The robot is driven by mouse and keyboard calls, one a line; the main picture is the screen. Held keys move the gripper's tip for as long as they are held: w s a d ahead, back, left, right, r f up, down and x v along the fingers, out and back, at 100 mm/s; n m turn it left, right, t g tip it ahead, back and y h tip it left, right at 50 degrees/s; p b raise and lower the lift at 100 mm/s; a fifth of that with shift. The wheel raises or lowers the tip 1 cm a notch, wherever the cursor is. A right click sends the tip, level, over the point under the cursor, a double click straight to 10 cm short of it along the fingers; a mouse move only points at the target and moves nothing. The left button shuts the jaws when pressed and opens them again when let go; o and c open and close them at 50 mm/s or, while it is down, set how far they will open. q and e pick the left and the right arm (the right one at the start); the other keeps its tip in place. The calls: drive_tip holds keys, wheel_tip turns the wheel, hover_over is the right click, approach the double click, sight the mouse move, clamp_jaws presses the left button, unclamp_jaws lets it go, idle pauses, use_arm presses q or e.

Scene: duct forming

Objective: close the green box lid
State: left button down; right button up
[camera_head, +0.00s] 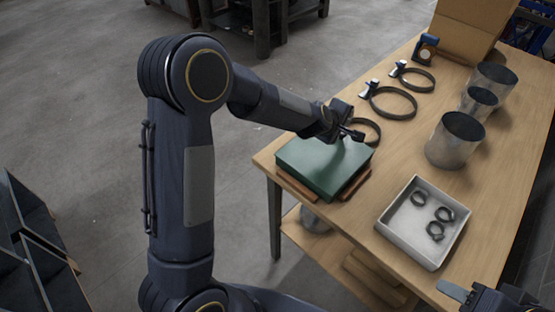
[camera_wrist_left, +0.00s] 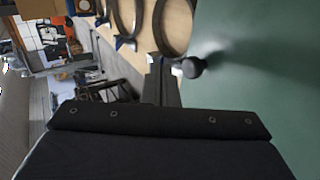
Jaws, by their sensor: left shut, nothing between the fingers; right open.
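The green box (camera_head: 318,168) sits near the left end of the wooden table, and its flat green lid (camera_head: 328,155) covers the top. My left gripper (camera_head: 354,134) is shut and empty at the lid's far edge. In the left wrist view, the dark fingertip (camera_wrist_left: 192,67) is right against the green lid surface (camera_wrist_left: 265,80), with a shadow beside it; I cannot tell whether it touches. The inside of the box is hidden. My right gripper (camera_head: 456,291) is only partly in view at the bottom right, open and away from the box.
A white tray (camera_head: 388,222) with small black clamps is right of the box. Large ring clamps (camera_head: 391,103) lie behind it. Metal cylinders (camera_head: 451,146) and a cardboard box (camera_head: 463,28) stand farther back. Reddish-brown pieces (camera_head: 297,188) lie under the green box.

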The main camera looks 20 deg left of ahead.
use_arm(q)
drive_tip(key=shift+w+d+f+b, duration=0.1)
drive_tip(key=shift+w+f+b, duration=0.15)
drive_tip(key=shift+f+b, duration=0.25)
drive_tip(key=shift+w+f+b, duration=0.2)
drive_tip(key=shift+f+b, duration=0.05)
drive_tip(key=shift+f, duration=0.4)
